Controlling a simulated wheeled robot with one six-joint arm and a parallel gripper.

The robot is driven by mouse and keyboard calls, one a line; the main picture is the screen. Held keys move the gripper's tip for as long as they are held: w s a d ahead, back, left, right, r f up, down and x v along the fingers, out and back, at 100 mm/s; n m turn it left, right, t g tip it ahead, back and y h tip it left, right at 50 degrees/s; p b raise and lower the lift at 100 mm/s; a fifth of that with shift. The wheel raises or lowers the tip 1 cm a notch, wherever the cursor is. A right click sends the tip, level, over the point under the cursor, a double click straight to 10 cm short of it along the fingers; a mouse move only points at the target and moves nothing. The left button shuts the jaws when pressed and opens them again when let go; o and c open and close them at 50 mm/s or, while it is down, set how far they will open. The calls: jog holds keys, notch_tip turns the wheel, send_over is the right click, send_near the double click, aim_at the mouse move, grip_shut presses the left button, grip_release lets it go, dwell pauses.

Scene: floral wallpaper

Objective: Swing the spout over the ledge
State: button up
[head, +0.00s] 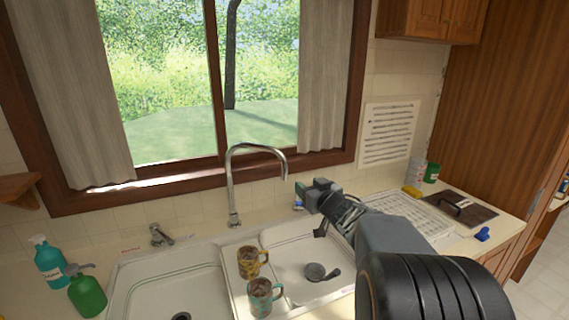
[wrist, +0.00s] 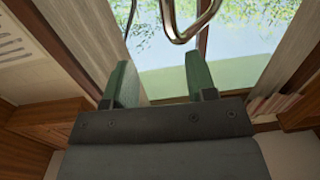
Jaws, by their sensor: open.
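The spout is a tall chrome gooseneck (head: 232,180) behind the sink. Its arch bends right and its tip hangs toward the right basin. Its curved tube also shows at the top of the wrist view (wrist: 181,38), beyond my fingertips. The ledge (head: 235,298) appears to be the pale strip between the basins; a yellow-brown mug (head: 252,262) and a teal mug (head: 262,297) stand there. My gripper (head: 308,189) is right of the spout, apart from it. In the wrist view its green fingers (wrist: 160,80) are spread, with nothing between them.
The left basin (head: 150,285) and right basin (head: 300,255) flank the ledge; a dark strainer (head: 316,272) lies in the right one. Soap bottles (head: 50,262) stand at left. A drying rack (head: 405,215) is at right. The window (head: 215,90) is behind the spout.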

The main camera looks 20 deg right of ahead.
aim_at(286, 168)
jog(key=w+p, duration=0.1)
jog(key=w, duration=0.3)
jog(key=w+a+y+p, duration=0.1)
jog(key=w, duration=0.4)
jog(key=w+a+n+y+p, duration=0.1)
jog(key=w, duration=0.4)
jog(key=shift+r, duration=0.3)
jog(key=shift+c, duration=0.3)
jog(key=shift+d, duration=0.1)
grip_shut()
jog(key=shift+s, duration=0.1)
